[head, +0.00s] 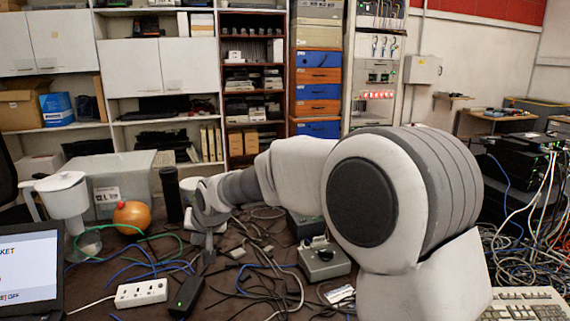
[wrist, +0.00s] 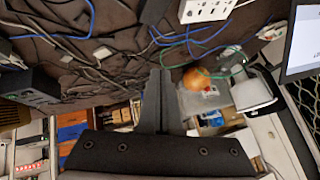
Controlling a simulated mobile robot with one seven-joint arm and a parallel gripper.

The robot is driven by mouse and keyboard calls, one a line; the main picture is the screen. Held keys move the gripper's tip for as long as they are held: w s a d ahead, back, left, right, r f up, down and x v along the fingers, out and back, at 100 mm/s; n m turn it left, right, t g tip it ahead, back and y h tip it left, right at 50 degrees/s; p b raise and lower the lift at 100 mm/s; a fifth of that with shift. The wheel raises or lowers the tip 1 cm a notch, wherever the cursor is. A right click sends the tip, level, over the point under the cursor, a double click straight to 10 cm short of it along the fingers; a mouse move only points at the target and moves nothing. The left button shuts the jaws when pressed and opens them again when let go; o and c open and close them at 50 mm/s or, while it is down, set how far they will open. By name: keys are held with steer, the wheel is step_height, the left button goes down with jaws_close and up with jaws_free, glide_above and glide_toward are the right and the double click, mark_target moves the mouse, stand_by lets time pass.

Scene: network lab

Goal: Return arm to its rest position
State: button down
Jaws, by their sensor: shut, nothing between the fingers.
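My arm reaches out over the cluttered table (head: 225,285) from the right in the head view. My gripper (head: 209,256) points down above the table's middle, among cables. In the wrist view my gripper (wrist: 157,75) shows its two fingers pressed together, with nothing held between them. The large arm link in the head view hides part of the table and the shelves behind it.
A white power strip (head: 141,292), a black adapter (head: 186,295) and a grey box with a knob (head: 324,260) lie near the gripper. A pitcher (head: 66,205), an orange round object (head: 132,216) and a laptop (head: 30,268) stand left. Tangled cables cover much of the table.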

steer(key=s+d+r+h, duration=0.1)
steer(key=s+d+r, duration=0.25)
steer(key=d, duration=0.35)
steer(key=s+d+r+h, duration=0.1)
steer(key=s+d+r, duration=0.1)
steer(key=s+d, duration=0.35)
steer(key=s+d+r+h, duration=0.1)
steer(key=s+d+r, duration=0.1)
steer(key=d, duration=0.7)
steer(key=s+d+f+m+h, duration=0.2)
steer(key=s+d, duration=1.1)
steer(key=s, duration=0.5)
step_height(320, 180, up, 15)
steer(key=s+p, duration=0.1)
steer(key=p, duration=1.4)
steer(key=shift+d+g, duration=0.15)
steer(key=shift+g, duration=0.15)
steer(key=shift+a+f, duration=0.15)
steer(key=shift+a, duration=0.05)
